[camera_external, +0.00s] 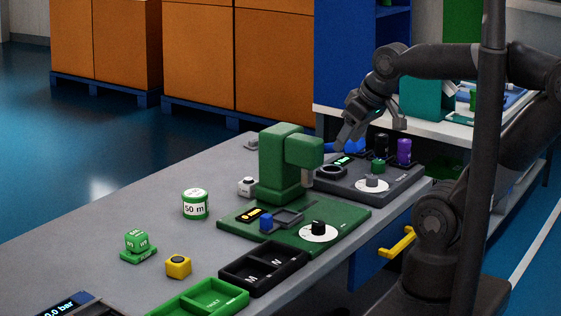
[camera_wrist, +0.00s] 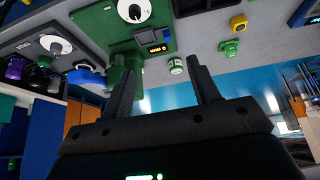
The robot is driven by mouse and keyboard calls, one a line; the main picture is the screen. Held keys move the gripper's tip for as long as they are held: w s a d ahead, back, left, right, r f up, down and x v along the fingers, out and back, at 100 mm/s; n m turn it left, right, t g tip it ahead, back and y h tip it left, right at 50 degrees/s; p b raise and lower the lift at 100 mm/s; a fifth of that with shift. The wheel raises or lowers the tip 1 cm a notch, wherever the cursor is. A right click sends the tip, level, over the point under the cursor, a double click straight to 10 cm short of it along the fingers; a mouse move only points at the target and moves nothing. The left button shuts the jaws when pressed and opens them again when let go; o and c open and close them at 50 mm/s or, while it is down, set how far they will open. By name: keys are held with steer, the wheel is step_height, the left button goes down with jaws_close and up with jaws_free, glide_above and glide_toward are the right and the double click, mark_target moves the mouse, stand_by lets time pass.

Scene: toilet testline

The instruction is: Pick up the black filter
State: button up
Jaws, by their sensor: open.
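The black filter (camera_external: 382,146) is a dark upright cylinder at the back of a dark grey station (camera_external: 335,184). A purple cylinder (camera_external: 404,151) stands just right of it, and a short green one (camera_external: 378,166) in front. My gripper (camera_external: 372,131) is open and empty, above the back of this station and close to the black filter in the picture; their depth gap is hard to tell. In the wrist view, my open fingers (camera_wrist: 160,68) have nothing between them. The purple cylinder (camera_wrist: 14,68) and a dark one, apparently the black filter (camera_wrist: 37,75), show at the left edge, outside the fingers.
A green press-like station (camera_external: 282,160) stands left of the grey station. A blue part (camera_external: 346,146) lies behind the station's dial.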

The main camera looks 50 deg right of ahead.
steer(key=shift+o, duration=0.8)
